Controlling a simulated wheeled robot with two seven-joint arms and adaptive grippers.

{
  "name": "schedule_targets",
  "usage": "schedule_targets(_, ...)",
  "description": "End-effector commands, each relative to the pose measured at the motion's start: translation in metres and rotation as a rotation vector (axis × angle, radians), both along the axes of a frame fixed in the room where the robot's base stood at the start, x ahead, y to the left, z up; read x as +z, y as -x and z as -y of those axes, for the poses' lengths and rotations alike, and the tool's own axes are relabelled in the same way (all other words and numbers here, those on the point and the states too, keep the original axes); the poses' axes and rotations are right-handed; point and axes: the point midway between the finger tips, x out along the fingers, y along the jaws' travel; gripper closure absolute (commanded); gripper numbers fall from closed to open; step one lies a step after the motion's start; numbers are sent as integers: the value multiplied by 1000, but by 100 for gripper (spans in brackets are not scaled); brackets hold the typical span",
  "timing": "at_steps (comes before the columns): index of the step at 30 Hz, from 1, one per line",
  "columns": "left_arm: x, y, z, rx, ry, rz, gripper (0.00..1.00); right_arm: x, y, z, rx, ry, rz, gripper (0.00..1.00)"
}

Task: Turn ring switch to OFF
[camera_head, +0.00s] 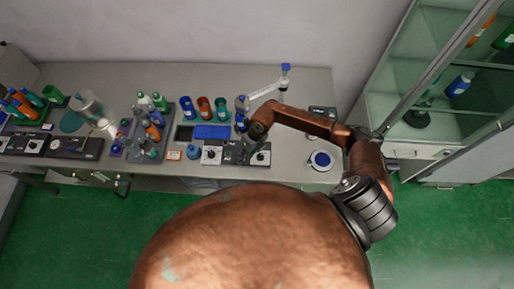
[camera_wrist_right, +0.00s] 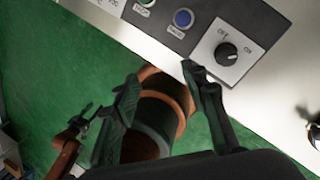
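The ring switch is a black round knob (camera_wrist_right: 228,54) on a white plate marked OFF and ON, at the right end of a dark control panel. Its pale mark seems to point to the ON side, but it is small. In the head view the switch plate (camera_head: 262,158) is at the bench's front edge. My right gripper (camera_wrist_right: 160,105) is open and empty; one fingertip is close to the plate's lower left edge in the picture, and contact cannot be judged. In the head view it is mostly hidden by my arm. A small dark shape, probably my left gripper (camera_wrist_right: 87,114), shows at the left.
A blue button (camera_wrist_right: 183,18) and a green button sit beside the switch. Bottles, racks and a blue tray (camera_head: 212,132) crowd the bench behind and left. A round white-and-blue dish (camera_head: 320,160) stands to the right. A glass cabinet (camera_head: 440,75) is at far right.

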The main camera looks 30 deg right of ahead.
Motion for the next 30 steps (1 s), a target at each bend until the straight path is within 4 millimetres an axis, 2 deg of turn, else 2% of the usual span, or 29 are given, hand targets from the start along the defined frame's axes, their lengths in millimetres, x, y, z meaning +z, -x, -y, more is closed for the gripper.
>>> schedule_targets(1,1,1,0,0,0,-1,60,-2,-3,27,7,94,-10,60)
schedule_targets(3,2,1,0,0,0,-2,60,-4,-4,55,8,189,-24,60)
schedule_targets(7,3,3,0,0,-1,-5,60,-8,-4,79,6,269,-39,60)
schedule_targets(11,6,7,-1,1,-1,-9,60,-22,-3,82,5,277,-43,60)
schedule_targets(21,16,10,-1,1,-1,-12,60,-72,-3,80,6,273,-42,60)
schedule_targets(30,17,5,-1,1,-1,-7,60,-83,-4,80,8,274,-39,60)
